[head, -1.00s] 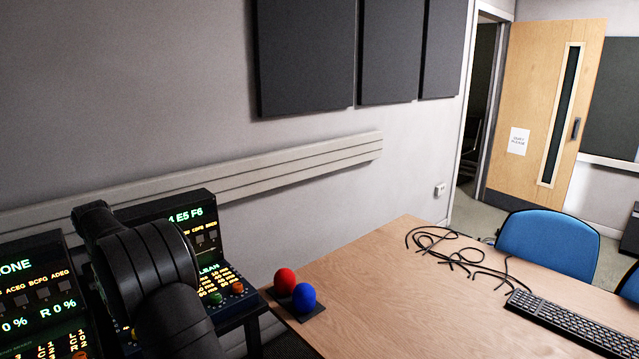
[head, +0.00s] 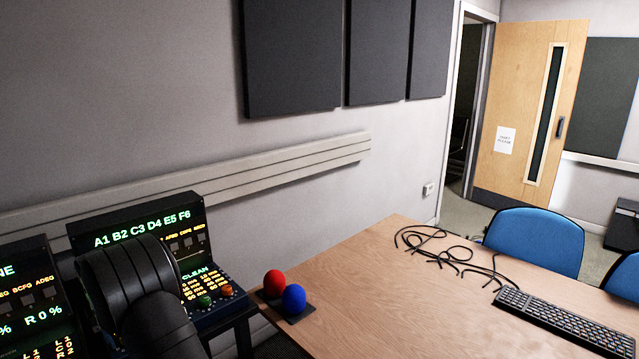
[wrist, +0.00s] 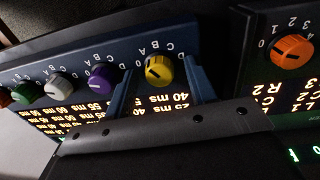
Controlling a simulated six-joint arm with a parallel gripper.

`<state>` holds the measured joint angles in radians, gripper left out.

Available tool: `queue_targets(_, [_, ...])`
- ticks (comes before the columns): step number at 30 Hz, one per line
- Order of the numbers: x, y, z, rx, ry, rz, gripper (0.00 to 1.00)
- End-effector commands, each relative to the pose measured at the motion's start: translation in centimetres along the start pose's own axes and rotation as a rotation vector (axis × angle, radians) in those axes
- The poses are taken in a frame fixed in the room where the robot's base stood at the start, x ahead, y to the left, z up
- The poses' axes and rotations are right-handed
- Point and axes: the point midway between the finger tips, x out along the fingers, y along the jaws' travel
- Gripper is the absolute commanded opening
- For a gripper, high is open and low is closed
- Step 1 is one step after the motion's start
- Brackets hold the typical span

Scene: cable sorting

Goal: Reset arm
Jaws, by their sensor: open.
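My arm (head: 140,290) is the black jointed shape at the lower left of the head view, in front of the control panels. My gripper (wrist: 158,72) shows only in the wrist view. Its two dark blue fingers are apart, one on each side of a yellow knob (wrist: 159,71). I cannot tell whether they touch the knob. The gripper end is hidden in the head view.
The wrist view also shows a purple knob (wrist: 100,79), a white knob (wrist: 58,88) and an orange knob (wrist: 291,52). Red (head: 274,283) and blue (head: 293,299) balls, loose cables (head: 440,247) and a keyboard (head: 560,325) rest on the wooden table (head: 390,300).

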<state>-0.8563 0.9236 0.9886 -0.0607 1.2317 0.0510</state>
Motion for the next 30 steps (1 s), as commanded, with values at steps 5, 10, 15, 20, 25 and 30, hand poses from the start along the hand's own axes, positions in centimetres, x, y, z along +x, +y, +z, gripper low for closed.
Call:
queue_targets(5, [-0.4, 0.0, 0.0, 0.000, 0.001, 0.000, 0.51])
queue_targets(10, [-2.3, 0.0, -0.1, 0.001, 0.003, 0.000, 0.51])
queue_targets(15, [-5.6, 0.0, -0.1, 0.001, 0.004, 0.000, 0.51])
queue_targets(20, [-8.8, 0.0, -0.1, 0.001, 0.004, 0.000, 0.51])
queue_targets(25, [-12.2, 0.0, -0.1, 0.001, 0.005, 0.000, 0.51])
queue_targets(30, [-15.6, 0.0, -0.1, 0.002, 0.005, 0.000, 0.51])
